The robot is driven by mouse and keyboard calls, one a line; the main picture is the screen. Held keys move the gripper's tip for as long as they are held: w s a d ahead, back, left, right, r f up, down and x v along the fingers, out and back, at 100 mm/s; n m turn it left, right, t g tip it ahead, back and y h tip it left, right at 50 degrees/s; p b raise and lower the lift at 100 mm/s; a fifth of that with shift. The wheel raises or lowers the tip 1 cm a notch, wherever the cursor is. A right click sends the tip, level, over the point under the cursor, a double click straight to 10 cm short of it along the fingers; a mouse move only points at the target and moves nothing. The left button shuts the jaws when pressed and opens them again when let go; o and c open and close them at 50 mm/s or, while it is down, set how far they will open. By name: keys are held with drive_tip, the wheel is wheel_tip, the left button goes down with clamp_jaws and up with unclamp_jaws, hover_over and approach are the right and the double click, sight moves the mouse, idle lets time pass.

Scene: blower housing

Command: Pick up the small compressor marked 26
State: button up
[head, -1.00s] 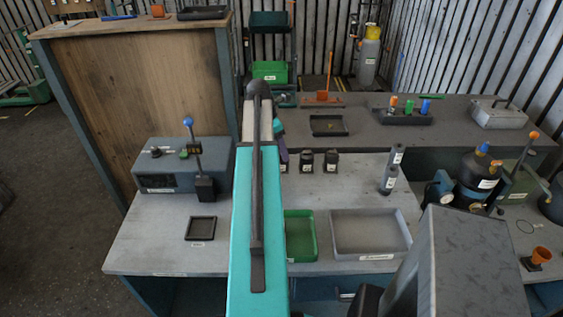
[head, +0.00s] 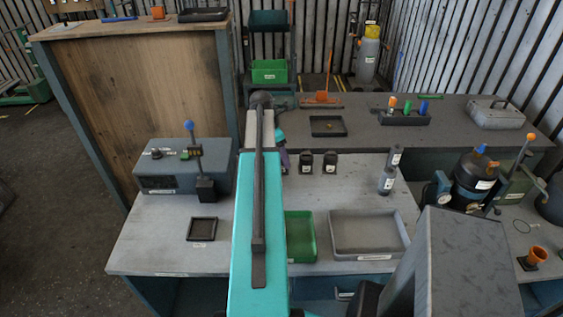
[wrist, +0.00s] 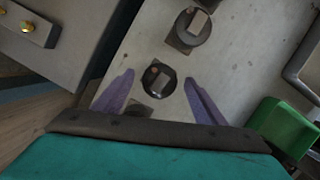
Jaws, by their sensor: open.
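Small dark compressors with pale labels stand in a row on the grey workbench, including one at mid-row (head: 305,162) and one at the right (head: 330,162). The labels are too small to read, so I cannot tell which is marked 26. My gripper (wrist: 158,77) is open, with its purple fingers spread on either side of a round black compressor (wrist: 158,80) in the wrist view. I see no contact. Another compressor (wrist: 192,27) stands beyond it. A lower square part near the gripper base is mostly hidden. In the head view my arm covers most of the gripper.
A grey machine box with a blue-knobbed lever (head: 165,181) stands left of my arm. A green tray (head: 301,252) and a grey tray (head: 338,247) lie at the bench front. Bare bench lies between.

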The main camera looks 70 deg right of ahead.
drive_tip(key=shift+p+x, duration=0.3)
drive_tip(key=shift+x, duration=0.75)
drive_tip(key=c, duration=1.6)
